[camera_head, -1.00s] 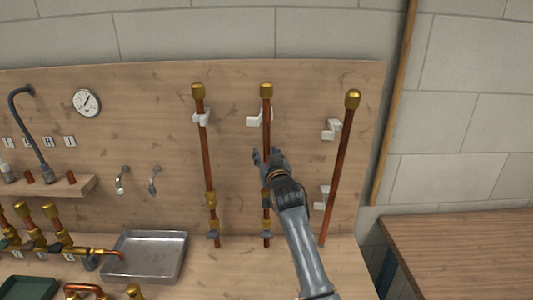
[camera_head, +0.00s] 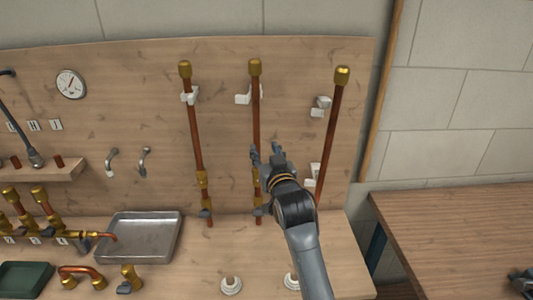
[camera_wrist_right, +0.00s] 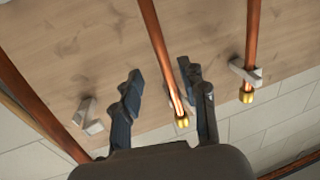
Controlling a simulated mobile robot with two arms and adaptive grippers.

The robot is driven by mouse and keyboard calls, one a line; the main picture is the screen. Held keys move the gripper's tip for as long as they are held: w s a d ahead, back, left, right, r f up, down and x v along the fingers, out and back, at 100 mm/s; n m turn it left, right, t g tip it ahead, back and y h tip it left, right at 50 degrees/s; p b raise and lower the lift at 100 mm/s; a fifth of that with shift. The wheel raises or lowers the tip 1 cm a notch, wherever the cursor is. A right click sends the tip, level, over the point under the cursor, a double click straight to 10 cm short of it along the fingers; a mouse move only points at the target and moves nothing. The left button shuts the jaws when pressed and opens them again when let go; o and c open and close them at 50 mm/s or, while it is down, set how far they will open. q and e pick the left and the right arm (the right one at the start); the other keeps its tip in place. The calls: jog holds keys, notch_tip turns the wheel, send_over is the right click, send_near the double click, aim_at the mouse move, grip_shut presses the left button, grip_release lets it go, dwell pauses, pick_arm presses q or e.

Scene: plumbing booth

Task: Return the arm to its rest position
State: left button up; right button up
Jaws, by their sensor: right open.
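My right gripper (camera_head: 267,149) is open and empty in front of the middle copper pipe (camera_head: 256,115), which stands upright at the board with a brass cap on top. In the right wrist view the middle pipe (camera_wrist_right: 160,45) shows between the two spread fingers (camera_wrist_right: 160,92). I cannot tell the gap in depth, but no finger is closed on it. My left gripper is not in view.
The left pipe (camera_head: 195,130) and the leaning right pipe (camera_head: 331,135) flank the gripper. White clips (camera_head: 320,105) are on the board. A metal tray (camera_head: 145,240), valves and brass fittings occupy the bench at left. A wooden table (camera_head: 450,235) stands at right.

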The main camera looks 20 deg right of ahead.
jog(key=shift+s, duration=0.45)
jog(key=shift+f, duration=0.1)
